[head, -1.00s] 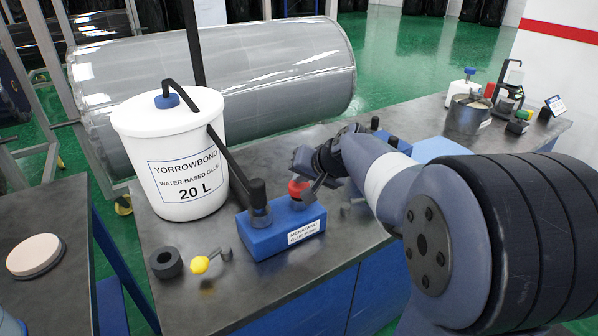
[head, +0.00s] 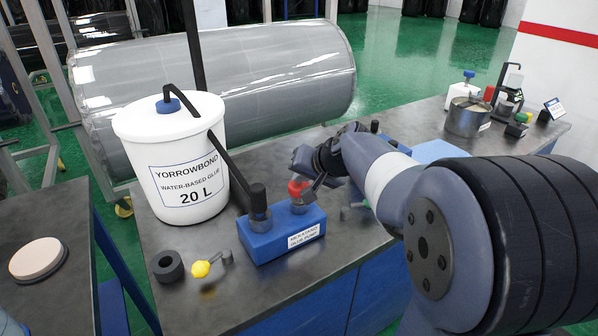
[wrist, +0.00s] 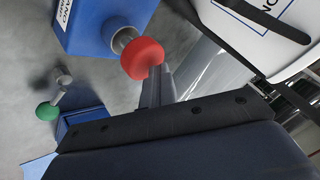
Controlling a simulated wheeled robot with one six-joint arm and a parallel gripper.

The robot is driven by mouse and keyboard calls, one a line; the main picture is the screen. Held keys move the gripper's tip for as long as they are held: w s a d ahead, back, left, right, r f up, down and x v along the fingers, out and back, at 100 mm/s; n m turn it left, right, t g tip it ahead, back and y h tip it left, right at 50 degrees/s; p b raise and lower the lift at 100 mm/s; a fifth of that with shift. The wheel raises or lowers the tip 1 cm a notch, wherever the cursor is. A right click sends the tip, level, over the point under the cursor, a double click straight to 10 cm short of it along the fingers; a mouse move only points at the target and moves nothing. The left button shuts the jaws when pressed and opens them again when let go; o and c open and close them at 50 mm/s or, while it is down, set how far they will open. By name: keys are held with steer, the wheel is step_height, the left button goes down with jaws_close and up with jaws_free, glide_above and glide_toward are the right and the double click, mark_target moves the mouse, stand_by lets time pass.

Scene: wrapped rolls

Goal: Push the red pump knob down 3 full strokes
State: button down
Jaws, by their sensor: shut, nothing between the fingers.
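The red pump knob (head: 298,188) stands on a short metal stem on the blue pump block (head: 268,240), which bears a white label. In the wrist view the red knob (wrist: 142,58) shows a length of stem between it and the blue block (wrist: 95,22). My gripper (head: 318,183) is at the knob's right side in the head view, its fingers shut and empty. In the wrist view the fingertips (wrist: 155,72) overlap the knob's lower edge. I cannot tell whether they touch it.
A white glue bucket (head: 188,165) stands left of the block, a black hose joining them. A green knob (wrist: 47,111) shows in the wrist view. A metal pot (head: 467,118) stands far right.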

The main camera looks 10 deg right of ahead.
mark_target(302, 186)
steer(key=shift+r+p, duration=1.15)
steer(key=shift+r, duration=0.65)
step_height(302, 186, up, 5)
steer(key=p, duration=0.3)
steer(key=shift+p, duration=0.4)
